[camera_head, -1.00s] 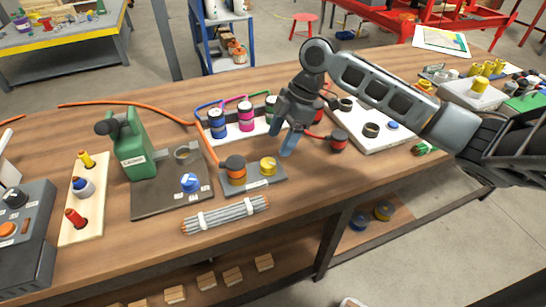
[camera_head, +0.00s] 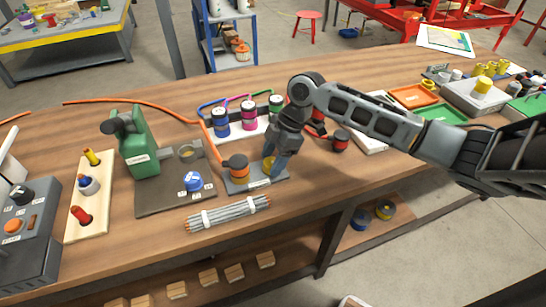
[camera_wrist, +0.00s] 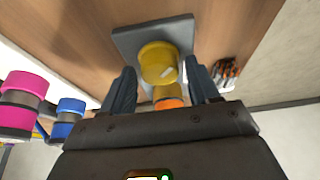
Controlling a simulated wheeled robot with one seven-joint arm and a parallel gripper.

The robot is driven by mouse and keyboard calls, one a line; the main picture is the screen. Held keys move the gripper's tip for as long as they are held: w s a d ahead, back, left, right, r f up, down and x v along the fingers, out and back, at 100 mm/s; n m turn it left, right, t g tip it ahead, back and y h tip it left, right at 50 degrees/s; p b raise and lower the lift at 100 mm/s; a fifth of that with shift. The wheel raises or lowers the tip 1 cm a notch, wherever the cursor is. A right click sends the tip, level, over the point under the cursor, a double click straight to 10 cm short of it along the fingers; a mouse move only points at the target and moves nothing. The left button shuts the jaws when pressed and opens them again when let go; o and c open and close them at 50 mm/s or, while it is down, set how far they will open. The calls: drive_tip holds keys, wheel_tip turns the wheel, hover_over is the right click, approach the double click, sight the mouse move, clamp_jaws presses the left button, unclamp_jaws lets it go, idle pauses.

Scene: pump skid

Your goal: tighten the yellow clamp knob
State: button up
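The yellow clamp knob (camera_wrist: 158,62) stands on a small grey plate (camera_wrist: 125,42), with a light mark on its top. In the wrist view it lies between and just beyond my two open fingers, with a gap on each side. In the head view my gripper (camera_head: 274,168) points down over the knob (camera_head: 267,164) and its fingers hide part of it. An orange and dark cylinder (camera_head: 236,168) stands on the same plate, left of the knob; an orange hose runs to it.
A bundle of grey rods (camera_head: 228,213) lies in front of the plate. A blue knob (camera_head: 193,181) on a dark plate is to the left. Blue, magenta and green-marked cylinders (camera_head: 247,115) stand behind. A dark red cylinder (camera_head: 340,141) is to the right.

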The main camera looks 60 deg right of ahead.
drive_tip(key=c, duration=0.9)
drive_tip(key=shift+o, duration=0.2)
drive_tip(key=shift+m, duration=0.4)
drive_tip(key=m, duration=0.2)
drive_tip(key=m+t+h, duration=0.1)
drive_tip(key=m, duration=0.1)
drive_tip(key=shift+s+a+m+t+p, duration=0.1)
drive_tip(key=shift+a+m+t+p, duration=0.05)
drive_tip(key=shift+m+t+p, duration=0.15)
drive_tip(key=m, duration=0.1)
drive_tip(key=m+h+b, duration=0.1)
drive_tip(key=m, duration=0.1)
drive_tip(key=shift+a+f+m+h, duration=0.15)
drive_tip(key=shift+m+h, duration=0.15)
drive_tip(key=m+h+b, duration=0.1)
drive_tip(key=m, duration=0.1)
drive_tip(key=shift+a+m, duration=0.15)
drive_tip(key=shift+m, duration=0.25)
drive_tip(key=shift+r+m+h+p, duration=0.25)
drive_tip(key=shift+m+h+p, duration=0.45)
drive_tip(key=shift+m+p, duration=0.75)
drive_tip(key=shift+m+h+p, duration=0.4)
drive_tip(key=shift+m+p, duration=0.6)
drive_tip(key=shift+m, duration=0.25)
drive_tip(key=shift+f+m+p, duration=0.15)
drive_tip(key=shift+m+p, duration=0.25)
drive_tip(key=shift+m, duration=0.1)
